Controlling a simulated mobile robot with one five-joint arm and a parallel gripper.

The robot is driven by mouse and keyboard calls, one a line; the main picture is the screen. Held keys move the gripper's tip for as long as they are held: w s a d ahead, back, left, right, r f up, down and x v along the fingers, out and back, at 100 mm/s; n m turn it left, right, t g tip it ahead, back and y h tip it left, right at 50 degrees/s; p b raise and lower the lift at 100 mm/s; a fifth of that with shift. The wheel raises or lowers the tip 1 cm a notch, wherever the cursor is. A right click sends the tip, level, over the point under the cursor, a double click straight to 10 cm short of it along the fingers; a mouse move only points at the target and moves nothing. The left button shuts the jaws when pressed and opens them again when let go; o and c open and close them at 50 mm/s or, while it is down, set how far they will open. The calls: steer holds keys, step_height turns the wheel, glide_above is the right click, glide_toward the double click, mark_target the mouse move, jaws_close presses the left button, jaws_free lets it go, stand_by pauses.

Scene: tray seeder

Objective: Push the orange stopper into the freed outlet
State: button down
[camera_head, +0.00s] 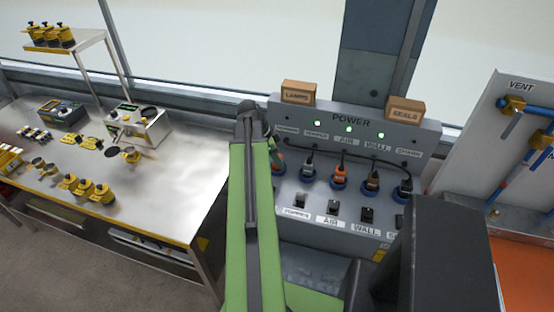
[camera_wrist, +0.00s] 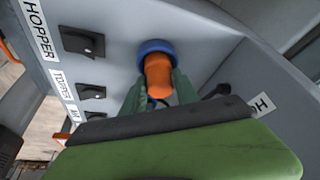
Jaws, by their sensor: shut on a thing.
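The orange stopper (camera_wrist: 158,74) shows in the wrist view with its far end at the blue ring of an outlet (camera_wrist: 154,46). My gripper (camera_wrist: 159,91) is shut on it, with a green finger on each side. I cannot tell how deep the stopper sits in the ring. In the head view my arm hides most of this spot, at the left end of the power panel's outlet row (camera_head: 340,184). My gripper (camera_head: 274,150) shows only in part beside the arm there.
Plugs sit in the neighbouring outlets, among them an orange one (camera_head: 341,171). A black cable (camera_head: 350,160) runs across the panel. Switches (camera_head: 333,207) lie below. Boxes marked lamps (camera_head: 298,93) and seals (camera_head: 405,109) stand on top. A metal bench (camera_head: 170,190) stands at left.

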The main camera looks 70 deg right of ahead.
steer(key=shift+f, duration=0.35)
steer(key=c, duration=0.9)
jaws_free()
steer(key=shift+o, duration=0.2)
steer(key=shift+r, duration=0.1)
steer(key=shift+w+r, duration=0.1)
steer(key=shift+r, duration=0.25)
steer(key=p+v, duration=1.5)
steer(key=v, duration=0.1)
steer(key=shift+r+p, duration=0.35)
steer(key=shift+p, duration=0.05)
steer(key=shift+w+a+f, duration=0.1)
steer(key=shift+w, duration=0.05)
